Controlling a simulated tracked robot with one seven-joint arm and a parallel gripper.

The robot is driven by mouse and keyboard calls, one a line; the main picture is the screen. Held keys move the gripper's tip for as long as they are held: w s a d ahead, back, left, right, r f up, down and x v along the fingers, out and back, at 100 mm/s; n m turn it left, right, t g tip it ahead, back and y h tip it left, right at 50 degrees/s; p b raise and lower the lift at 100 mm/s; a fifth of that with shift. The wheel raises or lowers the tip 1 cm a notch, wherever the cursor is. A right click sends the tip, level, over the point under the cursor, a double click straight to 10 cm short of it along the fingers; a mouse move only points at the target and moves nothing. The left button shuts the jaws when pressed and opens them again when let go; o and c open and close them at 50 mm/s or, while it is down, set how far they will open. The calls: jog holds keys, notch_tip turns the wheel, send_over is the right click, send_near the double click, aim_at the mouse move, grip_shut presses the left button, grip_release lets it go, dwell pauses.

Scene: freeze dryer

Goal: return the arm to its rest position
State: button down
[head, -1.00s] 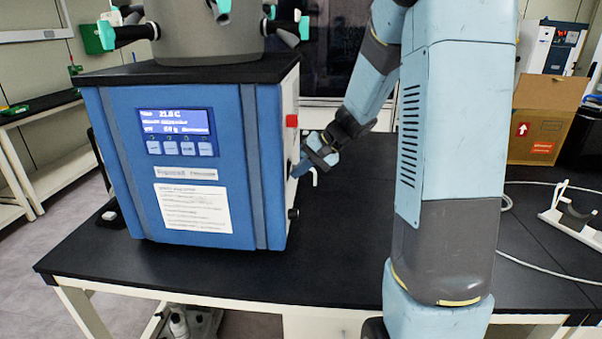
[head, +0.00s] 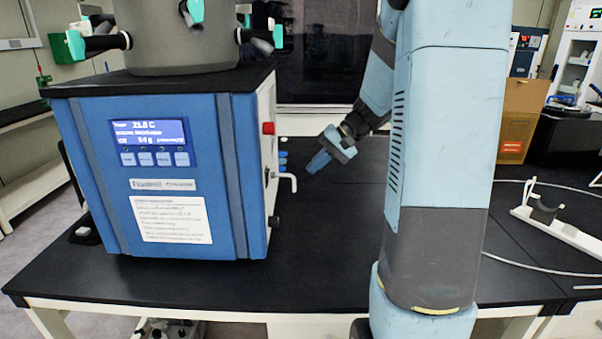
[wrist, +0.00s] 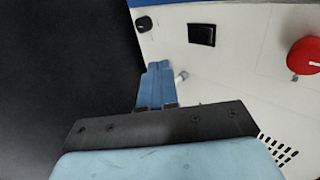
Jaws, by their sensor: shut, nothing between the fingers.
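My arm rises at the right of the head view and its forearm reaches down and left. My gripper (head: 319,162) is shut and empty. It hangs above the black bench, to the right of the blue freeze dryer (head: 238,180) and apart from it. In the wrist view my gripper's blue fingers (wrist: 155,83) lie together, in front of the dryer's white side panel (wrist: 240,50).
The dryer's side has a red knob (head: 268,128), which also shows in the wrist view (wrist: 305,55), and a white bent spout (head: 288,178). A white stand (head: 560,235) with a cable and a cardboard box (head: 520,120) are at the right. The bench middle is clear.

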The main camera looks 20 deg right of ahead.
jog(key=shift+s+d+r, duration=0.2)
jog(key=shift+d+r, duration=0.15)
jog(key=shift+d, duration=0.15)
jog(key=shift+s+d+r, duration=0.2)
jog(key=shift+d+r, duration=0.1)
jog(key=shift+d, duration=0.2)
jog(key=s+a+r+n+h, duration=0.1)
jog(key=s+a+r+h, duration=0.1)
jog(key=s, duration=0.6)
jog(key=s+a+r+n+t+h, duration=0.1)
jog(key=s+a+r+n+h, duration=0.1)
jog(key=s, duration=0.6)
jog(key=s+a+r+n+t+h, duration=0.1)
jog(key=s+a+r+h, duration=0.2)
jog(key=s+a, duration=0.3)
jog(key=shift+s+r+h, duration=0.25)
jog(key=shift+s+h, duration=0.25)
jog(key=shift+s, duration=0.55)
